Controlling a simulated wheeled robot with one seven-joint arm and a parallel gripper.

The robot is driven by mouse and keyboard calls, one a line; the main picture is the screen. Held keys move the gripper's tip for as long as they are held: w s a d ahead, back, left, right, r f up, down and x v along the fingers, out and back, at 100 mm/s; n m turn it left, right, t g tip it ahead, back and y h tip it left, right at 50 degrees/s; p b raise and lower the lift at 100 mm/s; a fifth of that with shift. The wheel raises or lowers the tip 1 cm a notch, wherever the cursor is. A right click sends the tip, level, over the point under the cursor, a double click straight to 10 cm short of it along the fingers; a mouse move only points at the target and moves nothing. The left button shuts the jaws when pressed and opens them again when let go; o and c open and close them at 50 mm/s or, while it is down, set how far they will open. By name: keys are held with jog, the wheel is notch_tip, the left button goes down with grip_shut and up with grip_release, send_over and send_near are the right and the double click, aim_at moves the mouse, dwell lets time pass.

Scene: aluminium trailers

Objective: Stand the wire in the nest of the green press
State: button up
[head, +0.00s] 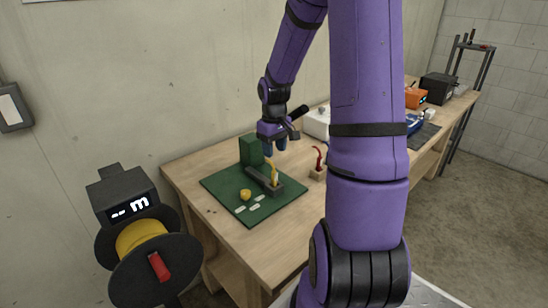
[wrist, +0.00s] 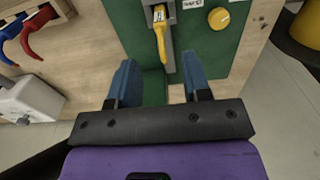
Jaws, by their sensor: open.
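The green press has a flat green base (head: 222,190) and a taller green block (head: 251,150) at its back; its base also shows in the wrist view (wrist: 205,62). A yellow wire (head: 274,171) stands roughly upright at the grey nest (head: 277,187). My gripper (head: 268,148) is above the press, close to the wire's top. Its blue fingers (wrist: 160,82) are spread with nothing between them, and the wire is beyond the tips.
A yellow knob (head: 245,195) and white labels are on the press base. A red wire (head: 319,158) stands in a wooden block to the right; a blue one (wrist: 11,30) is beside it. A spool stand (head: 145,240) with yellow wire is at the table's left.

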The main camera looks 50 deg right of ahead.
jog(key=s+a+r+t, duration=0.1)
jog(key=s+a+r, duration=0.2)
jog(key=a+r, duration=0.35)
jog(key=s+a+r+t+h, duration=0.1)
jog(key=s+a+r, duration=0.3)
jog(key=a+r, duration=0.25)
jog(key=s+a+r+t, duration=0.1)
jog(key=s+a+r, duration=0.2)
jog(key=a+r, duration=0.3)
jog(key=s+a+r+t+y, duration=0.1)
jog(key=s+a+r, duration=0.3)
jog(key=s, duration=0.5)
jog(key=shift+n+t, duration=0.3)
jog(key=shift+t, duration=0.3)
jog(key=shift+s, duration=0.1)
